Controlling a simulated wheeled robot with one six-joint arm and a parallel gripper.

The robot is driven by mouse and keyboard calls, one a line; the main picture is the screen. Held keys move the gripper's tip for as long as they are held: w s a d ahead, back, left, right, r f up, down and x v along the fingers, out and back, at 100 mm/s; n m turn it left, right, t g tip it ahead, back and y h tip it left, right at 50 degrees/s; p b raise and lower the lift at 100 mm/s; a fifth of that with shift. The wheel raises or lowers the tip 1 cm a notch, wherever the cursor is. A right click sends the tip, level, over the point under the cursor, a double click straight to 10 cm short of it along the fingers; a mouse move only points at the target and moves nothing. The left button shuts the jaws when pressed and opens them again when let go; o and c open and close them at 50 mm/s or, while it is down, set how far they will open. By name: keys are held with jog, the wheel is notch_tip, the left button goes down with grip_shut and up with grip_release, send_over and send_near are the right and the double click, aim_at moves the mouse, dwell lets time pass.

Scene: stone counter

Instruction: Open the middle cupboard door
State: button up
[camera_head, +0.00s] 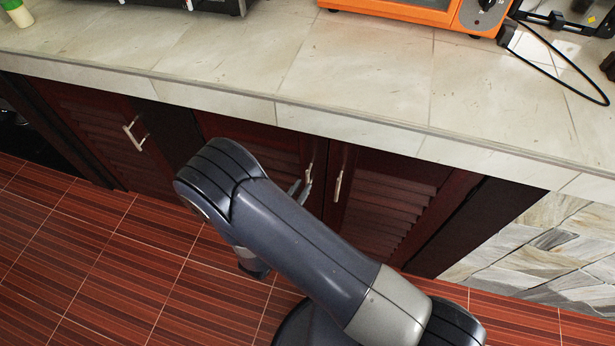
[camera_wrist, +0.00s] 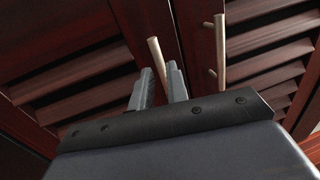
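The middle cupboard door (camera_head: 240,133) is dark red wood with louvres and looks shut; my arm hides part of it in the head view. It is on the left in the wrist view (camera_wrist: 70,55). Its pale metal bar handle (camera_head: 309,172) is upright near the door's right edge; it also shows in the wrist view (camera_wrist: 154,52). My gripper (camera_head: 303,187) is at this handle. In the wrist view its two grey fingers (camera_wrist: 160,72) are apart, with the handle's lower part seen between them. I cannot tell whether they touch it.
The right door (camera_head: 390,200) stands beside it, its bar handle (camera_head: 339,186) close to my gripper. The left door's handle (camera_head: 134,134) is farther off. The stone counter (camera_head: 350,75) overhangs the doors. The tiled floor (camera_head: 110,260) in front is clear at left.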

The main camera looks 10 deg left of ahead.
aim_at(308, 179)
jog(key=shift+x, duration=2.15)
grip_shut()
